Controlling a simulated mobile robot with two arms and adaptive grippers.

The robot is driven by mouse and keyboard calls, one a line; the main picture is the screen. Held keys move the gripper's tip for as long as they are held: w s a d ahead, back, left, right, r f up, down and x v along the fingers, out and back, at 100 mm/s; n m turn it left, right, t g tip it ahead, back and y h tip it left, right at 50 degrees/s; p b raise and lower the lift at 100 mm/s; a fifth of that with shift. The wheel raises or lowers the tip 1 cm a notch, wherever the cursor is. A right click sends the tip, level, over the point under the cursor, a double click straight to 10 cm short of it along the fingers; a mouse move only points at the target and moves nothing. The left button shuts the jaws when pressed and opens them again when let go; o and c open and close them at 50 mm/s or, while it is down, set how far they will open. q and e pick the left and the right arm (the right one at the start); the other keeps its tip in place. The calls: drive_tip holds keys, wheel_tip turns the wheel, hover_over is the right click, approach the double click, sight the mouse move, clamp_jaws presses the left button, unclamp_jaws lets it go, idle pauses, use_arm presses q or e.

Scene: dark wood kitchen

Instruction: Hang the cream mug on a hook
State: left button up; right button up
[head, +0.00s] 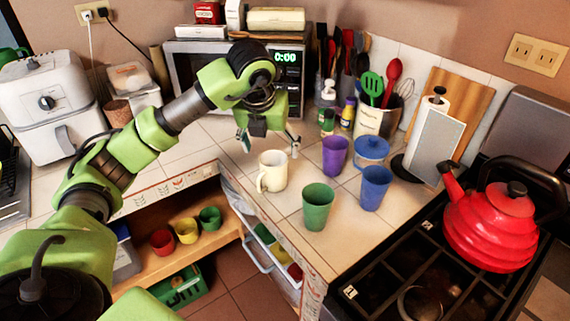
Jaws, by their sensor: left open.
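The cream mug (273,172) stands upright on the white tiled counter, with its handle toward the lower left. My left gripper (268,143) is above and just behind the mug in the picture. Its fingers are spread apart with nothing between them, and it appears clear of the mug. I cannot make out any hook in the head view. My right gripper is not in view.
A red kettle (490,225) sits on the stove. A microwave (190,65) stands behind. Small cups (187,230) sit on a lower shelf.

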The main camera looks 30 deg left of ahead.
sight(273, 170)
use_arm(q)
drive_tip(key=x, duration=0.3)
drive_tip(key=p+x, duration=0.1)
drive_tip(key=x, duration=0.3)
drive_tip(key=shift+s+a+f+p, duration=0.15)
drive_tip(key=shift+a+f+p, duration=0.05)
drive_tip(key=shift+f+p, duration=0.1)
drive_tip(key=shift+p+x, duration=0.75)
drive_tip(key=shift+x, duration=0.3)
drive_tip(key=x, duration=0.2)
drive_tip(key=shift+a+f+p, duration=0.15)
drive_tip(key=shift+f+p, duration=0.1)
drive_tip(key=shift+p, duration=0.1)
drive_tip(key=shift+w+f, duration=0.25)
drive_tip(key=shift+f, duration=0.1)
drive_tip(key=c, duration=1.4)
drive_tip(key=shift+c, duration=0.5)
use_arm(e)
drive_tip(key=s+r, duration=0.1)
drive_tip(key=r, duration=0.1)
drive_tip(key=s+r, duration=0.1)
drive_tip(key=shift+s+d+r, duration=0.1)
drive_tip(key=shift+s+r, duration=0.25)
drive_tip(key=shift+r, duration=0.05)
